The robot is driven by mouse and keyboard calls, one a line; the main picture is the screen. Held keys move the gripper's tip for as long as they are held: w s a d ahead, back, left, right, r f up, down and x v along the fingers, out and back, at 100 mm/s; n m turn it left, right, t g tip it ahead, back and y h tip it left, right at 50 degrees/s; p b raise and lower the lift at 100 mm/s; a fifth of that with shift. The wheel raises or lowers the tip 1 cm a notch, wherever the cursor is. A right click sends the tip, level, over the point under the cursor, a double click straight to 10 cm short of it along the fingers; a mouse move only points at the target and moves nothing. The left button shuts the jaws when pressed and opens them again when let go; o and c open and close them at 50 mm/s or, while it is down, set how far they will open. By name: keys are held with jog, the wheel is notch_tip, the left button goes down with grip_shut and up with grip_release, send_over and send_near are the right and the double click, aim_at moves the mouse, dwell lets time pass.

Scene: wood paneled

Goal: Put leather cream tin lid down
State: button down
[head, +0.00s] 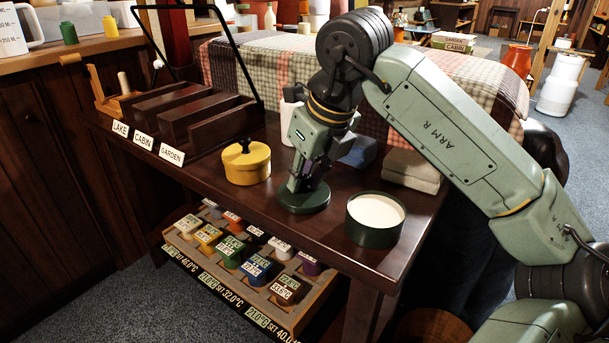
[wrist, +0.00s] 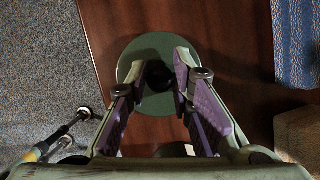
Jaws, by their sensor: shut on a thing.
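The leather cream tin (head: 372,234) is a dark green round tin, open at the top with pale cream inside, near the right front of the dark wooden table. Its lid (head: 305,203) is a flat green disc left of the tin. My gripper (head: 304,184) points down and is shut on the lid's dark knob. In the wrist view, the knob (wrist: 158,75) sits between the fingertips and the green disc (wrist: 147,103) spreads around them. The lid is level, at or very close to the tabletop; I cannot tell whether it touches.
A yellow lidded pot (head: 247,168) stands left of the lid. A wooden sorter with labels (head: 200,120) fills the table's left.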

jog(key=shift+f, duration=0.2)
jog(key=c, duration=1.4)
grip_release()
jog(key=shift+r, duration=0.1)
jog(key=shift+r, duration=0.25)
jog(key=p+v, duration=0.2)
jog(key=v, duration=1)
jog(key=shift+s+f, duration=0.1)
jog(key=shift+f, duration=0.05)
